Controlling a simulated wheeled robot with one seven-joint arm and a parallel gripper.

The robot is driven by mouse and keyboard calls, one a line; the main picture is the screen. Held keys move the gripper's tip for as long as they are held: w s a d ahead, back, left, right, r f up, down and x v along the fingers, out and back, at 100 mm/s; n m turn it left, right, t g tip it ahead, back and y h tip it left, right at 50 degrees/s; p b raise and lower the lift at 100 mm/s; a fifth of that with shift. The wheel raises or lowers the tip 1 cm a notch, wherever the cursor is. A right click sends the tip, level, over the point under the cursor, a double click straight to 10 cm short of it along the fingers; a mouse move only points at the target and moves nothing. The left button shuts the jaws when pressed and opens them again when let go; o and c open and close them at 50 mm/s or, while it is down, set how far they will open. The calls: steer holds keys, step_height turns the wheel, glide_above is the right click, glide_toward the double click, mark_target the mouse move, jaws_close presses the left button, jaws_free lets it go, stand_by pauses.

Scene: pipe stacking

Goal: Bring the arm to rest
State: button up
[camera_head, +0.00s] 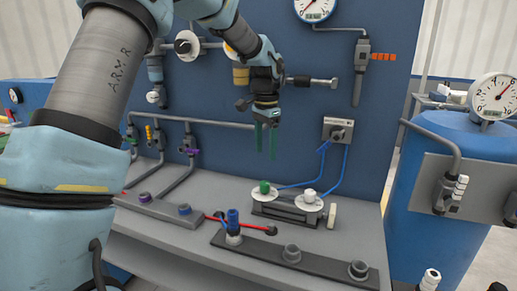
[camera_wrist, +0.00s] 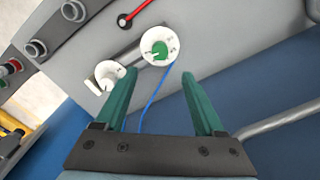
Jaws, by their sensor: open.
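My gripper (camera_head: 266,140) hangs in the air above the bench in the head view, in front of the blue panel, with its two green fingers pointing down. In the wrist view the green fingers (camera_wrist: 158,92) stand wide apart with nothing between them. The gripper is open and empty. My arm reaches in from the upper left of the head view. Below the gripper is a white disc with a green knob (camera_head: 264,187), which also shows beyond the fingertips in the wrist view (camera_wrist: 159,46). The fingers appear clear of it.
A grey bench (camera_head: 170,235) carries a dark rail with sockets (camera_head: 292,254) and a blue-topped fitting (camera_head: 233,221). A second white disc (camera_head: 309,200) stands beside the green one. Pipes and valves cover the blue panel (camera_head: 220,95). A blue tank (camera_head: 432,220) with a gauge stands right.

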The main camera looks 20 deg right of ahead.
steer(key=shift+a, duration=0.1)
steer(key=s+a+f+n, duration=0.2)
steer(key=a+n, duration=0.6)
steer(key=a, duration=1.4)
steer(key=s+a+f+n, duration=0.1)
steer(key=s+a+n, duration=0.2)
steer(key=a, duration=0.4)
steer(key=s+a+f+n+t, duration=0.1)
steer(key=s+a+n, duration=0.2)
steer(key=s+a, duration=0.3)
steer(key=shift+s+a+f+n+t, duration=0.25)
steer(key=shift+s+a+n+t, duration=0.05)
steer(key=shift+a, duration=0.15)
steer(key=shift+c, duration=0.4)
